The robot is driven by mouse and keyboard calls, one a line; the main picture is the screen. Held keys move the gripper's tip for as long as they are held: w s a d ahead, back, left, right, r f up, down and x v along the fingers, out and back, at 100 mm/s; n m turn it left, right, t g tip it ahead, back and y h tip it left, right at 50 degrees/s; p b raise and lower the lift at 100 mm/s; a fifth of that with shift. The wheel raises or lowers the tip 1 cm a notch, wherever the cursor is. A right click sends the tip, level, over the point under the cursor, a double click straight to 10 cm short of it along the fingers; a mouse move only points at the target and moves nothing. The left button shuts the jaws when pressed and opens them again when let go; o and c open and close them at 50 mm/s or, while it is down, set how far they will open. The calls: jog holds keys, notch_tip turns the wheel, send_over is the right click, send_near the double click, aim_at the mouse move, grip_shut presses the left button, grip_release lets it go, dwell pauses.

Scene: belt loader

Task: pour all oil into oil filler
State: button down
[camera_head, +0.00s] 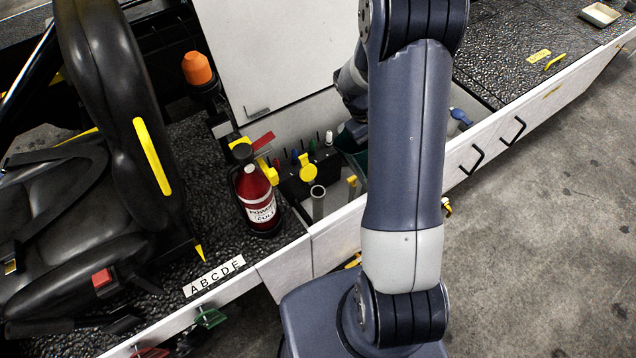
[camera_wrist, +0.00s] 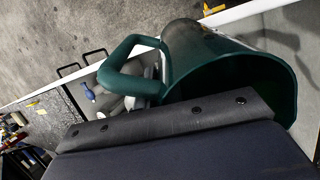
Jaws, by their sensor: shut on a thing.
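A dark green jug (camera_wrist: 232,82) with a looped handle (camera_wrist: 125,65) fills the upper right of the wrist view. Its wide mouth is turned toward the camera, and I cannot make out any oil inside. My gripper (camera_wrist: 170,122) is shut on the jug; the fingertips are not clear. In the head view my arm hides most of the gripper, and only a bit of dark green (camera_head: 360,163) shows low in the open bay. A grey upright tube (camera_head: 318,203), possibly the oil filler, stands in the bay left of my arm, near a yellow cap (camera_head: 308,173).
A black seat (camera_head: 90,170) and orange beacon (camera_head: 197,68) are at left. A blue-handled part (camera_head: 460,117) lies right of my arm. The floor at right is clear.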

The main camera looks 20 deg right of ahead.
aim_at(347, 151)
jog(key=a+h+b, duration=0.1)
jog(key=h, duration=0.1)
jog(key=w+a+f+g+h+b, duration=0.1)
jog(key=a+h+b, duration=0.1)
jog(key=a+f+g+h+b, duration=0.1)
jog(key=h, duration=0.1)
jog(key=shift+w+a+b, duration=0.3)
jog(key=shift+a+r, duration=0.15)
jog(key=shift+w+a+f+g+h+b, duration=0.25)
jog(key=shift+a+f+g+h+b, duration=0.25)
jog(key=shift+f+h+b, duration=0.5)
jog(key=shift+w+a+f+g+h+b, duration=0.25)
jog(key=shift+a+f+h+b, duration=0.35)
jog(key=shift+b, duration=0.65)
jog(key=a+h+b, duration=0.1)
jog(key=a+f+g+h+b, duration=0.1)
jog(key=shift+w+h+b, duration=0.2)
jog(key=shift+h+b, duration=0.1)
dwell(0.4)
